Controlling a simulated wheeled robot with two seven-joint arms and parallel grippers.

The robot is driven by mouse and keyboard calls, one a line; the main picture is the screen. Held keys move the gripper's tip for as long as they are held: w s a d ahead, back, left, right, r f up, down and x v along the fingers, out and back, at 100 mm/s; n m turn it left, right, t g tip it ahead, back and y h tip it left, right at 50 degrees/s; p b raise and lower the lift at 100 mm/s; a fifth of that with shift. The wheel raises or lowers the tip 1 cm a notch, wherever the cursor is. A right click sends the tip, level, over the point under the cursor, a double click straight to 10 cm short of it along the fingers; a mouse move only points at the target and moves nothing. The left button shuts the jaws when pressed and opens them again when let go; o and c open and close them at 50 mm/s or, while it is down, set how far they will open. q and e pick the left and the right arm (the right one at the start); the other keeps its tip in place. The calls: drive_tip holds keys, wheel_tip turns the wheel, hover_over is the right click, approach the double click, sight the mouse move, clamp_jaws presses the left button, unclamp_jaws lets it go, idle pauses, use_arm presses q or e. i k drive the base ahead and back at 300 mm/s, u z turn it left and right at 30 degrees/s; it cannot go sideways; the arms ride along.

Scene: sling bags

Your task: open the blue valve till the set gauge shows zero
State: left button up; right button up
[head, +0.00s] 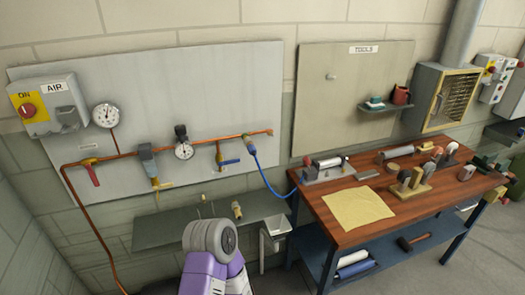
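The blue valve (229,162) has a blue lever. It sits on a short copper branch below the pipe on the grey wall panel, and its lever points to the right, across the branch. A white round gauge (184,151) hangs below a dark regulator (181,133) to its left. A second white gauge (106,115) is higher, beside the AIR box. I cannot tell which is the set gauge, and the needles are too small to read. Neither gripper shows. One purple and grey arm of mine rises at the bottom centre, away from the valve.
A red lever (93,175) and a yellow lever (161,186) are further left along the pipe (120,157). A blue hose (266,178) runs from the panel to the wooden bench (318,222). A grey shelf (166,230) with small fittings juts out below the panel.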

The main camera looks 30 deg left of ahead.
sight(232, 162)
drive_tip(key=u, duration=0.35)
drive_tip(key=i, duration=0.8)
drive_tip(key=u, duration=0.55)
